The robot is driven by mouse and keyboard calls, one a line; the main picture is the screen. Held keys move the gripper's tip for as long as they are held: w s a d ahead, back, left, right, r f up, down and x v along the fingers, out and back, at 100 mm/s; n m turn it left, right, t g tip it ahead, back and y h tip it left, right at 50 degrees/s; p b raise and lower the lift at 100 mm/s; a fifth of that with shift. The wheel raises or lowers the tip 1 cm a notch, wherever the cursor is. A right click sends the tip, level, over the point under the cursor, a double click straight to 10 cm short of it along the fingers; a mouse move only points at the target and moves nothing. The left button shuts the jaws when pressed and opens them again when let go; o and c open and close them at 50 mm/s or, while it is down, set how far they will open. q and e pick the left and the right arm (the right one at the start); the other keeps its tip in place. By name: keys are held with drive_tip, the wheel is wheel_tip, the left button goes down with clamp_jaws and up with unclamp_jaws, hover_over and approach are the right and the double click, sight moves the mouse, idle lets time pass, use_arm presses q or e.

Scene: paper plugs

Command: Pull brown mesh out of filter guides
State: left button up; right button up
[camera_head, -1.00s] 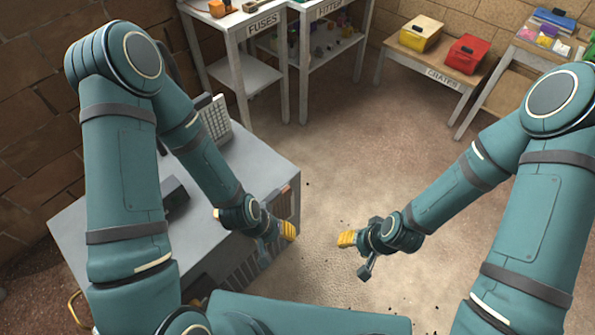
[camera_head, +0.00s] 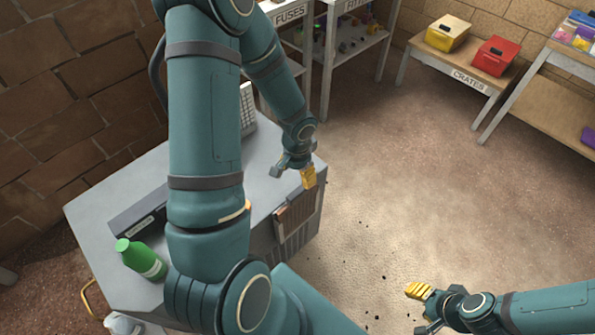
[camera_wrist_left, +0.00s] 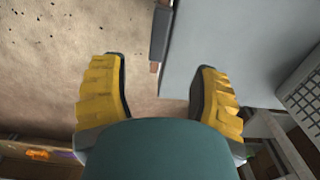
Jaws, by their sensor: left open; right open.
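The brown mesh (camera_head: 297,208) shows as a brown panel upright at the right side of the grey cabinet (camera_head: 120,185), near its top edge. Dark guide strips run beside it. In the left wrist view, a small brown edge (camera_wrist_left: 154,68) and a dark grey strip (camera_wrist_left: 160,35) show beside the cabinet top (camera_wrist_left: 215,40). My left gripper (camera_head: 296,174) is open and empty, above the cabinet's right edge and close to the mesh, apart from it as far as I can tell. My right gripper (camera_head: 421,308) is open and empty over the floor at the lower right.
A crates table (camera_head: 468,78) with yellow and red boxes and fuse shelves stand behind.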

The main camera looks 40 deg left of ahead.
sight(297, 191)
use_arm(q)
wheel_tip(297, 191, down, 12)
drive_tip(key=b, duration=0.3)
drive_tip(key=shift+b, duration=0.4)
clamp_jaws()
drive_tip(key=shift+s, duration=0.1)
idle(0.4)
